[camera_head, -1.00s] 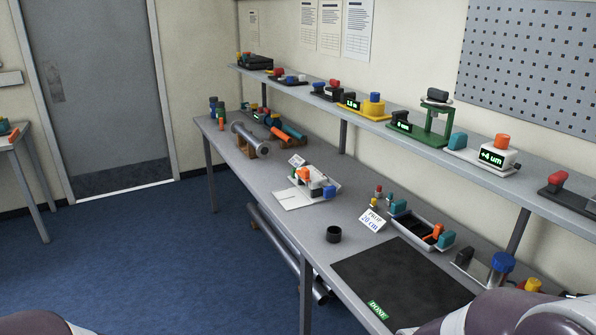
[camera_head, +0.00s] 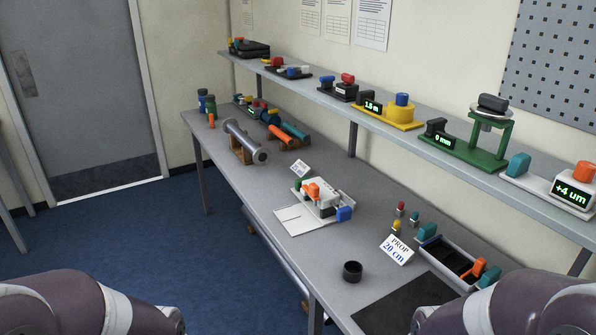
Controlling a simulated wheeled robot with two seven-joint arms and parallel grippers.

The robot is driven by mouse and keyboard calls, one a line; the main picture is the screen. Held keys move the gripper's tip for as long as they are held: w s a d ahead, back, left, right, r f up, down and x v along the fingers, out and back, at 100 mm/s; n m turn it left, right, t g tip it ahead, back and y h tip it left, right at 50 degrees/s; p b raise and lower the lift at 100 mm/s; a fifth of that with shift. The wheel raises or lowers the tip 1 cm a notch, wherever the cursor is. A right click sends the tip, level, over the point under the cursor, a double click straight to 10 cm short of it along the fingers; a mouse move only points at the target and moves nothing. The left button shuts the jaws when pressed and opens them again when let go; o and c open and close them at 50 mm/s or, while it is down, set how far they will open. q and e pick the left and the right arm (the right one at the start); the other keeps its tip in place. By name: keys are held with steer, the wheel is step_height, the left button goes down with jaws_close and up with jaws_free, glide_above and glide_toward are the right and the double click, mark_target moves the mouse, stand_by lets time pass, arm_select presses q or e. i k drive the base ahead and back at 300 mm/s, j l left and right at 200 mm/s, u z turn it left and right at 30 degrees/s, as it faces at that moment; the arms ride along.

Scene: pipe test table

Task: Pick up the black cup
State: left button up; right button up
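The black cup (camera_head: 352,271) is small, short and round. It stands upright on the grey table (camera_head: 262,205) near its front edge, left of the dark mat. Nothing touches it. My two arms show only as purple-grey links at the bottom left and bottom right corners. Neither gripper is in the picture.
A dark mat (camera_head: 398,306) lies right of the cup. A "PROP 20 cm" card (camera_head: 397,250) and a tray of parts (camera_head: 436,252) stand behind it. A white device (camera_head: 322,200) sits further left. A shelf (camera_head: 330,98) with instruments runs above the table.

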mark_target(353, 269)
steer(key=i+j, duration=0.1)
steer(key=i, duration=0.35)
steer(key=i+j, duration=0.1)
steer(key=i, duration=0.3)
steer(key=i+z, duration=0.1)
steer(key=z, duration=0.3)
steer(key=i+j+z, duration=0.1)
steer(key=z, duration=0.3)
steer(key=i+j+z, duration=0.15)
steer(key=z, duration=0.3)
steer(key=j+z, duration=0.1)
steer(key=z, duration=0.3)
steer(key=i+j+z, duration=0.1)
steer(key=z, duration=0.3)
steer(key=j+z, duration=0.1)
steer(key=z, duration=0.3)
